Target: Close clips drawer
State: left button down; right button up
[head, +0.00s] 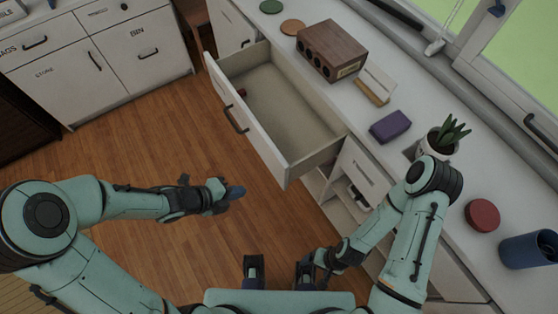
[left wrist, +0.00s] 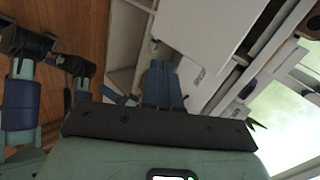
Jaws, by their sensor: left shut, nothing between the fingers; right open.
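A white drawer (head: 262,135) stands pulled far out from the counter in the head view. Its dark bar handle (head: 236,118) faces the floor side. No label on its front is readable. Inside lies a small dark red item (head: 242,92) near the far end; the rest looks empty. My left gripper (head: 236,192) is shut and empty, in front of the drawer and apart from it. Its closed fingers (left wrist: 164,86) show in the left wrist view, with a pale panel beyond. My right gripper (head: 279,272) is open and empty, low near the bottom edge.
The counter holds a wooden box (head: 332,50), purple block (head: 390,126), potted plant (head: 443,138), red disc (head: 482,214) and blue cup (head: 530,250). Open compartments (head: 345,200) lie right of the drawer. White labelled cabinets (head: 140,45) stand back left. Wooden floor (head: 130,150) is clear.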

pick_arm(q)
jog(key=m, duration=0.1)
jog(key=b, duration=0.5)
send_near(281, 178)
notch_tip(281, 178, down, 5)
jog(key=w+d, duration=0.2)
jog(key=shift+w+d, duration=0.25)
jog(key=shift+d, duration=0.5)
pick_arm(e)
jog(key=shift+s+f, duration=0.25)
jog(key=shift+f, duration=0.95)
jog(key=shift+s+f, duration=0.2)
jog(key=shift+f, duration=0.95)
pick_arm(q)
jog(key=shift+d, duration=0.1)
